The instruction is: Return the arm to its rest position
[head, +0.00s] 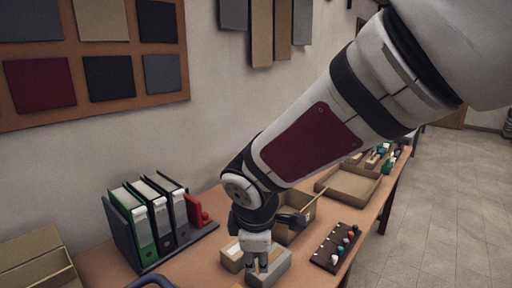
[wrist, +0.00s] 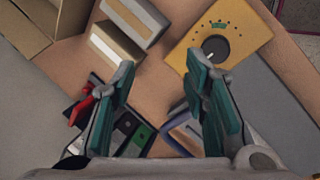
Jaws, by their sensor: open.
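My arm reaches down from the upper right over the wooden table (head: 205,262) in the head view. My gripper (head: 262,268) points down close above the table, by a grey block (head: 275,268) and a small cardboard box (head: 231,257). In the wrist view my gripper (wrist: 160,75) has its two green-padded fingers spread apart, with bare table between them and nothing held. The head view does not show clearly whether the fingers touch the block.
Binders (head: 145,225) stand in a rack at the left, beside a red object (head: 198,214). A dark board with coloured knobs (head: 336,247) lies to the right. An open cardboard tray (head: 350,186) is farther back. The wrist view shows a yellow dial box (wrist: 222,38).

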